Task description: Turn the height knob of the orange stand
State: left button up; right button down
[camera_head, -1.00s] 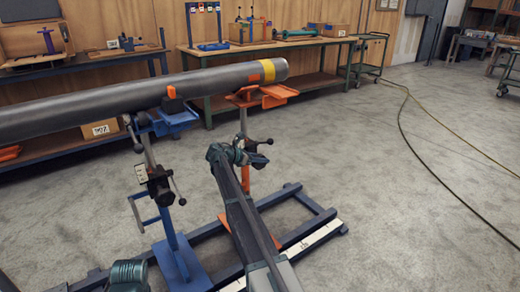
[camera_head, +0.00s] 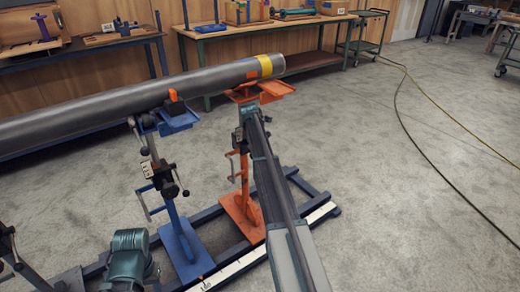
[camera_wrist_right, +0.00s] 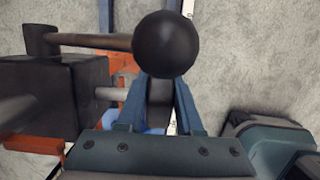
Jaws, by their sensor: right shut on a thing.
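The orange stand (camera_head: 241,205) stands on the blue rail base and carries the right end of a grey pipe (camera_head: 140,97). My right arm reaches to its upper post, and the right gripper is hard to make out there in the head view. In the right wrist view, the height knob (camera_wrist_right: 165,44) shows a black ball, a bar to the left and a shaft from a black block (camera_wrist_right: 55,88). My right gripper (camera_wrist_right: 162,88) has its two blue fingers closed on the dark part of the knob below the ball. My left gripper is not in view.
A blue stand (camera_head: 176,215) with its own black knob holds the pipe to the left. The blue base (camera_head: 303,186) with a white scale lies below. Benches stand along the back wall. Cables (camera_head: 415,115) cross the clear floor at right.

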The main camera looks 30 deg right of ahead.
jog(key=shift+f+y, duration=0.2)
jog(key=shift+y, duration=0.7)
jog(key=c, duration=0.6)
grip_release()
jog(key=shift+o, duration=0.2)
jog(key=shift+r, duration=0.1)
jog(key=r+p, duration=1.2)
jog(key=shift+a, duration=0.25)
jog(key=shift+f, duration=0.1)
